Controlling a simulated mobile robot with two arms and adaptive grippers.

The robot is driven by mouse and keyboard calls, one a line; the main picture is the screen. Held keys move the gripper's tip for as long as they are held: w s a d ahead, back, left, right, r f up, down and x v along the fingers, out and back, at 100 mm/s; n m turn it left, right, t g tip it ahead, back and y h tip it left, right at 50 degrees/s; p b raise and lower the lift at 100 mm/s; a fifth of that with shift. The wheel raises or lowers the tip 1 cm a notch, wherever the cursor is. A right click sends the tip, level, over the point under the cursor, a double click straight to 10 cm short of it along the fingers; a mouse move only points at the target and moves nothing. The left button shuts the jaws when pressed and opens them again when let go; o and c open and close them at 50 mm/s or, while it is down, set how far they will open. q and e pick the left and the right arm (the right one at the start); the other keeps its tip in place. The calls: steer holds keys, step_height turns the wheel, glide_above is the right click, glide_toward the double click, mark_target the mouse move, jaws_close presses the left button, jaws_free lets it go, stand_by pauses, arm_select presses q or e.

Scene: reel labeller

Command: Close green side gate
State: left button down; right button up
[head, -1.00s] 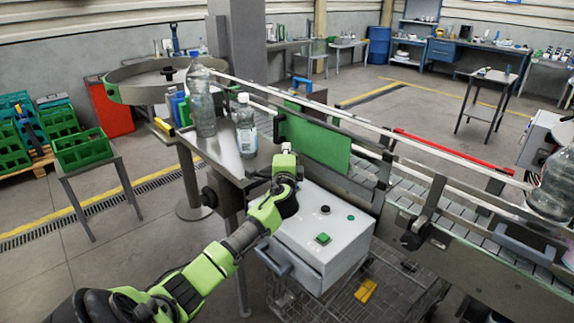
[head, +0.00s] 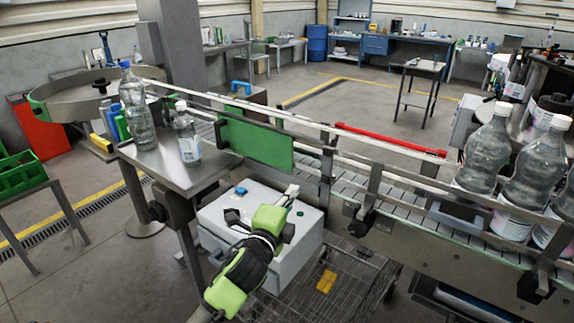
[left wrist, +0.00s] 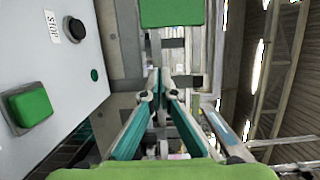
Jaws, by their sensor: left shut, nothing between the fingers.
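The green side gate (head: 255,145) is a flat green panel at the near side of the conveyor, right of the bottle table. It stands out at an angle from the rail at its left end. Its right end is near a rail post. It also shows at the top of the left wrist view (left wrist: 171,10). My left gripper (head: 292,190) is shut and empty, in front of and just below the gate's right end, above the control box. Its fingertips (left wrist: 160,78) meet in the left wrist view, apart from the panel. My right gripper is not in view.
The white control box (head: 262,235) with buttons stands below the gripper. Two bottles (head: 187,135) stand on the steel table at left. Several large bottles (head: 487,150) stand on the conveyor (head: 410,208) at right. Rail posts and knobs stick out along the near side.

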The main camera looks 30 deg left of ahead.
mark_target(298, 164)
arm_select(q)
steer(key=w+a+p, duration=0.1)
steer(key=w, duration=0.2)
steer(key=w+a+p, duration=0.2)
steer(key=w, duration=0.1)
steer(key=w+a+p, duration=0.2)
steer(key=w, duration=0.2)
steer(key=shift+a, duration=0.15)
steer(key=shift+h, duration=0.3)
